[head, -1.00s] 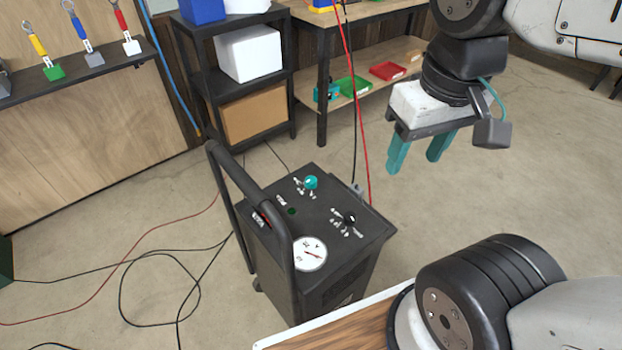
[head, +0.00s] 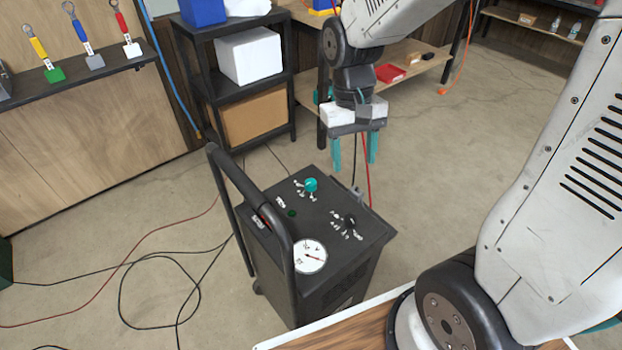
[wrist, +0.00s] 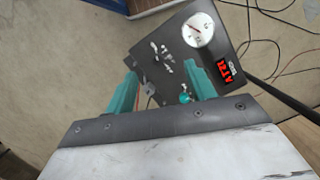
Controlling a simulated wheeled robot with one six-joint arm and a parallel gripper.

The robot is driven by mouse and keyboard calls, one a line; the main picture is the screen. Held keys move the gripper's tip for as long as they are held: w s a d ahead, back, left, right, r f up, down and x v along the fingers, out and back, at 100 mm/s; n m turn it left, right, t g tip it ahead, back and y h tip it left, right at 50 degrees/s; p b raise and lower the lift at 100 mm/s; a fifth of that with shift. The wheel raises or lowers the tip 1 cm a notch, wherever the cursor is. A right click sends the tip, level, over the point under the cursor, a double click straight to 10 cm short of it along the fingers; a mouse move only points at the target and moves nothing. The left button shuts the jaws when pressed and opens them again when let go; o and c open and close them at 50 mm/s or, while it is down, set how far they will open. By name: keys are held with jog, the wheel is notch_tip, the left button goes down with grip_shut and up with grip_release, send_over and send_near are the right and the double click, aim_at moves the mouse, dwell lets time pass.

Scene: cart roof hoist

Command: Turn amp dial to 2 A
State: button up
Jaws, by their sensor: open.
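The dark charger cart (head: 325,280) stands on the floor with two knobs on its top. One is a teal knob (head: 311,184), also in the wrist view (wrist: 185,98) beside my right finger. The other is a black knob (head: 350,220) nearer the right edge. White marks surround both, too small to read, so I cannot tell which is the amp dial. A round white gauge (head: 310,255) sits at the front; it also shows in the wrist view (wrist: 199,30). My gripper (head: 355,162) is open and empty, teal fingers pointing down, above and behind the cart's top.
A black handle (head: 245,190) rises along the cart's left side. Red and black cables (head: 200,265) lie on the floor at left. A black shelf (head: 240,90) and a workbench stand behind. A wooden surface (head: 340,325) lies in front. Floor at right is clear.

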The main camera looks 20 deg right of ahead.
jog(key=w+a+f+m, duration=0.1)
jog(key=w+f+m, duration=0.1)
jog(key=w+f, duration=1.15)
jog(key=m+t, duration=0.2)
send_over(311, 182)
notch_tip(311, 182, down, 4)
jog(key=shift+r, duration=0.2)
jog(key=shift+w+f+m+t, duration=0.1)
jog(key=shift+f+m+t, duration=0.1)
jog(key=shift+m+t, duration=0.1)
notch_tip(311, 182, down, 7)
jog(key=shift+f, duration=0.15)
jog(key=c, duration=1)
